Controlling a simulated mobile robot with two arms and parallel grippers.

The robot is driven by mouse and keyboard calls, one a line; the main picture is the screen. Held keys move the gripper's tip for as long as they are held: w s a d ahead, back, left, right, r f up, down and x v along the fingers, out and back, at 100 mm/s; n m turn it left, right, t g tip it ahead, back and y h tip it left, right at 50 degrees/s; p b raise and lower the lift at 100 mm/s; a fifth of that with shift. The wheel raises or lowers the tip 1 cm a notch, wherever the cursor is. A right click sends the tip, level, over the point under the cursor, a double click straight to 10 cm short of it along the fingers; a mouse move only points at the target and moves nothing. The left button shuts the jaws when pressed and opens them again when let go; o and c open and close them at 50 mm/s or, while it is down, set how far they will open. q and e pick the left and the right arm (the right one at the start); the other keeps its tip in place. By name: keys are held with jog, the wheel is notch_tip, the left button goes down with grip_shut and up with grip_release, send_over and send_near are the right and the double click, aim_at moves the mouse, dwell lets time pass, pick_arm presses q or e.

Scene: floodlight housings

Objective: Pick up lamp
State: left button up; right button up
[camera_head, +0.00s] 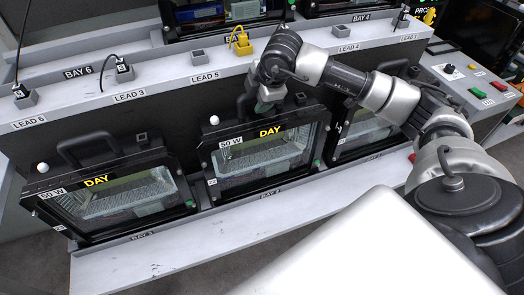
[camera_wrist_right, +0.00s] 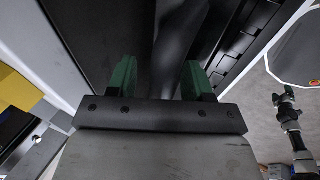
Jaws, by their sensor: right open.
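Several black floodlight lamps stand in a row of bays. The middle lamp (camera_head: 262,160), marked 50 W and DAY, has a glass front and a black handle (camera_head: 243,108) on top. Another lamp (camera_head: 110,195), also marked 50 W and DAY, is at the left, and a third lamp (camera_head: 350,135) is at the right, partly behind my arm. My right gripper (camera_head: 266,104) is at the top of the middle lamp, by its handle. In the right wrist view my gripper (camera_wrist_right: 160,80) has its green fingers apart, with dark surfaces beyond; contact is unclear. My left gripper is out of view.
A grey shelf (camera_head: 150,92) with labelled lead sockets runs behind the lamps. A yellow plug (camera_head: 242,45) and black plugs (camera_head: 123,70) stand on it. A grey ledge (camera_head: 150,255) lies in front. A control panel (camera_head: 470,85) is at the right.

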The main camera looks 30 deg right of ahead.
jog(key=shift+f+b, duration=0.25)
jog(key=shift+b, duration=0.1)
jog(key=shift+c, duration=0.2)
grip_shut()
dwell(0.4)
jog(key=shift+s+f, duration=0.1)
dwell(1.0)
jog(key=shift+r, duration=0.25)
